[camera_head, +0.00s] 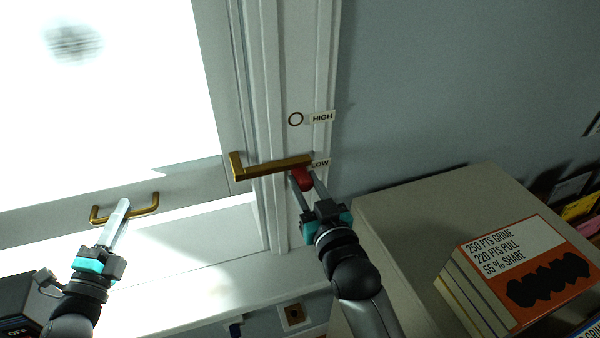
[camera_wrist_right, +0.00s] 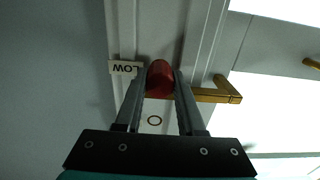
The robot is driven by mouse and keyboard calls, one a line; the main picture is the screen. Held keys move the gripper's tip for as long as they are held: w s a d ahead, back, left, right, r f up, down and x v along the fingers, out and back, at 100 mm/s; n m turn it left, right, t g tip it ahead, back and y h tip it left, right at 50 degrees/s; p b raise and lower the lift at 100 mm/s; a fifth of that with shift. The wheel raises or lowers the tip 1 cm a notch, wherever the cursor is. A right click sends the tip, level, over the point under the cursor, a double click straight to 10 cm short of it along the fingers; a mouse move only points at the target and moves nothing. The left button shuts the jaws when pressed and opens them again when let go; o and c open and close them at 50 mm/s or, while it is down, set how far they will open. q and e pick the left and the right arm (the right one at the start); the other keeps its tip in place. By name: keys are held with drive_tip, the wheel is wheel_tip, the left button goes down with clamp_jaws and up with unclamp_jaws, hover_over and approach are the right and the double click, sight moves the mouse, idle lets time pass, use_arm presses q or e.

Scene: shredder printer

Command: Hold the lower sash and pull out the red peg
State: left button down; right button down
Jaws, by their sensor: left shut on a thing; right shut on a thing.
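The lower sash (camera_head: 190,190) is a white window frame with a brass pull handle (camera_head: 146,208) on its bottom rail. My left gripper (camera_head: 122,208) is shut on this handle. The red peg (camera_head: 302,178) is at the LOW label on the window jamb, at the right end of a brass bar (camera_head: 270,167). My right gripper (camera_head: 306,184) is shut on the red peg. In the right wrist view the red peg (camera_wrist_right: 160,78) sits between the two fingers, with the brass bar (camera_wrist_right: 215,94) beside it. The peg's inner end is hidden.
A ringed hole (camera_head: 295,119) by the HIGH label is above the peg. A grey-beige box (camera_head: 420,210) with an orange and white package (camera_head: 530,270) stands at the right. A dark device marked OFF (camera_head: 18,312) is at the lower left.

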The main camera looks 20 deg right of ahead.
sight(306, 187)
use_arm(q)
drive_tip(key=shift+w+r, duration=0.1)
drive_tip(key=shift+r, duration=0.25)
use_arm(e)
drive_tip(key=shift+s, duration=0.1)
drive_tip(key=shift+s, duration=1.9)
drive_tip(key=c, duration=1.1)
unclamp_jaws()
clamp_jaws()
drive_tip(key=s, duration=1.2)
use_arm(q)
drive_tip(key=shift+f, duration=0.15)
use_arm(e)
drive_tip(key=shift+f, duration=0.1)
